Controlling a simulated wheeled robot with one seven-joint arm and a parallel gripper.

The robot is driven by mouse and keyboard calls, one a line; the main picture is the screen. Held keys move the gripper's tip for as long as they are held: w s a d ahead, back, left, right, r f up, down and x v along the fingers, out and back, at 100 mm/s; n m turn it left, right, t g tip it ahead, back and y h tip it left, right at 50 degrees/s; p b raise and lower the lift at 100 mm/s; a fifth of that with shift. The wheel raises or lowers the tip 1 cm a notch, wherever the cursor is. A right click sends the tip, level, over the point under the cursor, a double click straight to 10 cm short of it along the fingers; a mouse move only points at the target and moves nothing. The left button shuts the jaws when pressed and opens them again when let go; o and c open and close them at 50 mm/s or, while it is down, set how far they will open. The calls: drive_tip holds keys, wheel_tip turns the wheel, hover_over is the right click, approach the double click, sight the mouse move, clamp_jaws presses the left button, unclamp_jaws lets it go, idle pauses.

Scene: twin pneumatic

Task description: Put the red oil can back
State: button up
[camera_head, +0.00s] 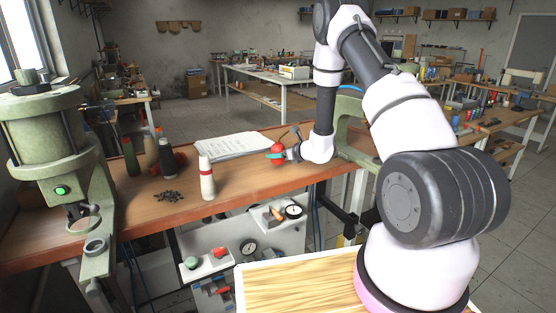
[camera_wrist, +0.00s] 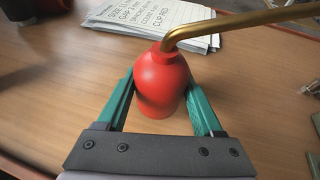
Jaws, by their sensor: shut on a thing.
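The red oil can (camera_head: 277,158) is a small rounded can with a bent brass spout, at the right part of the wooden bench in the head view. In the wrist view the red oil can (camera_wrist: 162,82) stands between the two green fingers, its spout reaching to the upper right. My gripper (camera_head: 279,154) is shut on the can's body; in the wrist view my gripper (camera_wrist: 160,105) has a finger on each side of it. The can's underside is hidden, so I cannot tell whether it touches the bench top.
Printed sheets (camera_head: 233,147) lie on the wooden bench (camera_head: 235,196) behind and left of the can. A green press (camera_head: 60,150) fills the left end.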

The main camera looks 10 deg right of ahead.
drive_tip(key=shift+f, duration=1)
drive_tip(key=shift+f, duration=0.2)
drive_tip(key=o, duration=1.3)
drive_tip(key=shift+c, duration=0.2)
drive_tip(key=shift+r, duration=0.1)
